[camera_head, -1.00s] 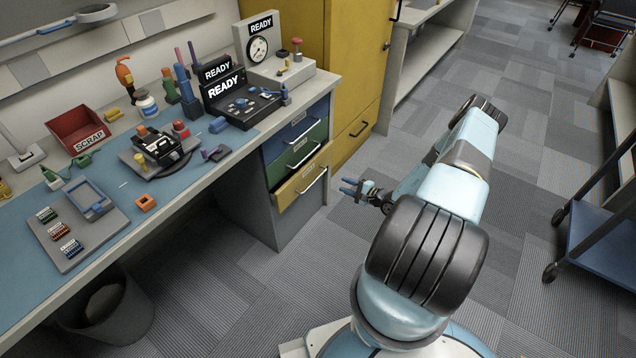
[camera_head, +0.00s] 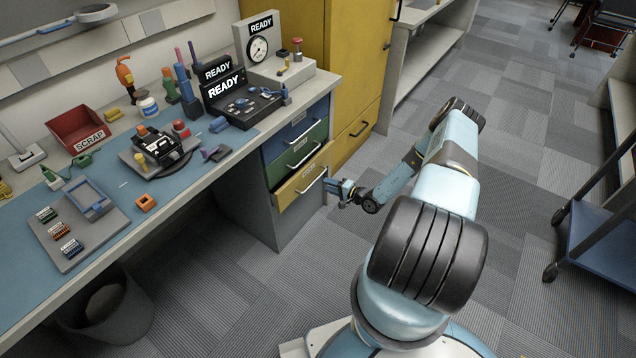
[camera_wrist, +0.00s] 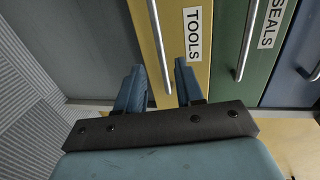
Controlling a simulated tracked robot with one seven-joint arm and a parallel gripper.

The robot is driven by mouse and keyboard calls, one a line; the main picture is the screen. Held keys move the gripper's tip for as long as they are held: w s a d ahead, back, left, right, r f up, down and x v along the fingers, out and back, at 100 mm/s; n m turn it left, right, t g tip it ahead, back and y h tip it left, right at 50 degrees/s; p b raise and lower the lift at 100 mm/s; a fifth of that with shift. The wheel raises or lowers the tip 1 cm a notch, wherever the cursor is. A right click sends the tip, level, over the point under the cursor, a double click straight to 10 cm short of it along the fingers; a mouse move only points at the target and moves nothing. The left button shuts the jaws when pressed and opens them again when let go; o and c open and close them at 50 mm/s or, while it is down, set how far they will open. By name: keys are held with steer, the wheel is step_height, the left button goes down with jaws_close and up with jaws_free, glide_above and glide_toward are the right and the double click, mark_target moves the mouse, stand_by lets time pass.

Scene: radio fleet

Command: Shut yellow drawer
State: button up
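The yellow drawer (camera_head: 297,189) is the lowest of three drawers under the right end of the workbench. Its front stands out a little from the cabinet in the head view. It carries a pale bar handle (camera_head: 312,180). In the wrist view the yellow front (camera_wrist: 180,15) bears a TOOLS label, and the handle (camera_wrist: 158,45) runs down between my fingers. My gripper (camera_head: 332,187) is right in front of the drawer, at the handle's right end. In the wrist view my gripper (camera_wrist: 160,80) has its fingers apart, one on each side of the handle; contact is unclear.
The green drawer (camera_head: 298,155) marked SEALS and the blue drawer (camera_head: 290,135) above it look closed. A yellow cabinet (camera_head: 355,135) stands just behind. The workbench (camera_head: 180,195) holds several tools and devices. A dark cart (camera_head: 603,240) is at the right; carpet between is clear.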

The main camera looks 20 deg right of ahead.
steer(key=x, duration=0.6)
steer(key=shift+w, duration=0.2)
steer(key=shift+a, duration=0.1)
jaws_close()
steer(key=shift+s, duration=0.1)
